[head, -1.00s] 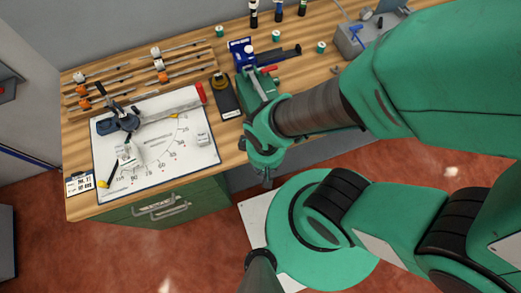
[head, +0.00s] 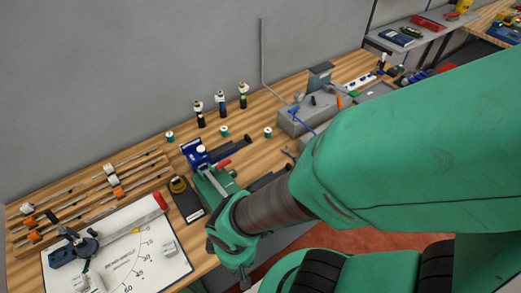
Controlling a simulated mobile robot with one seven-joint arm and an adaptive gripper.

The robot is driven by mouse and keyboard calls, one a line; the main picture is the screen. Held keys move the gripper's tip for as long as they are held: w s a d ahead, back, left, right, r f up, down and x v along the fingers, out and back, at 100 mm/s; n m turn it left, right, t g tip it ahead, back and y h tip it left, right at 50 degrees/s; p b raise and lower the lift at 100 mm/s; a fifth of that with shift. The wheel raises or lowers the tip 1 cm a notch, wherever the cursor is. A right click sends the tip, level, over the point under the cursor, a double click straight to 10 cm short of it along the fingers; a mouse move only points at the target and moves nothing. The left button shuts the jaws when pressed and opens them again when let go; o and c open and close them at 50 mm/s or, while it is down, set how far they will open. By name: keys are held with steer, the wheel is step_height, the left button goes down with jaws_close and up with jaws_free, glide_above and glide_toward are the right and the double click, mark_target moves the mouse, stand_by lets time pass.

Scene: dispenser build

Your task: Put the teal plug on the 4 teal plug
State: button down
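Several small teal plugs with pale tops stand apart on the wooden bench in the head view: one at left (head: 170,137), one in the middle (head: 223,131) and one at right (head: 267,132). I cannot make out any number on them. My gripper (head: 244,279) hangs at the end of the green arm, low in the picture by the front edge of the bench. Its fingers are small and dark, so I cannot tell whether they are open or hold anything. The teal plugs are farther back on the bench, well away from it.
Dark bottles (head: 221,107) with pale collars stand near the wall. A blue and green vise (head: 197,155) and a black tape holder (head: 184,197) are left of my arm. A bending template sheet (head: 140,270) lies at left. A grey machine (head: 312,112) stands at right.

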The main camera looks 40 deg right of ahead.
step_height(320, 180, up, 15)
steer(key=w+d+m, duration=0.2)
steer(key=w, duration=0.2)
steer(key=w+d+r+m, duration=0.1)
steer(key=w+d+m, duration=0.1)
steer(key=w, duration=0.3)
steer(key=w+d+r+m+p, duration=0.1)
steer(key=w+m, duration=0.1)
steer(key=w, duration=0.2)
steer(key=shift+w+d+m, duration=0.3)
steer(key=shift+d, duration=0.1)
steer(key=w+d+f+m+p, duration=0.1)
steer(key=w+d+m, duration=0.55)
steer(key=d, duration=0.75)
steer(key=w+d+f+m+p, duration=0.15)
steer(key=w+d+m, duration=0.5)
steer(key=d, duration=0.85)
step_height(320, 180, down, 11)
steer(key=w+n, duration=0.1)
steer(key=shift+w+b, duration=0.35)
steer(key=shift+b, duration=0.05)
steer(key=shift+w+f, duration=0.1)
glide_above(268, 131)
steer(key=shift+f, duration=0.7)
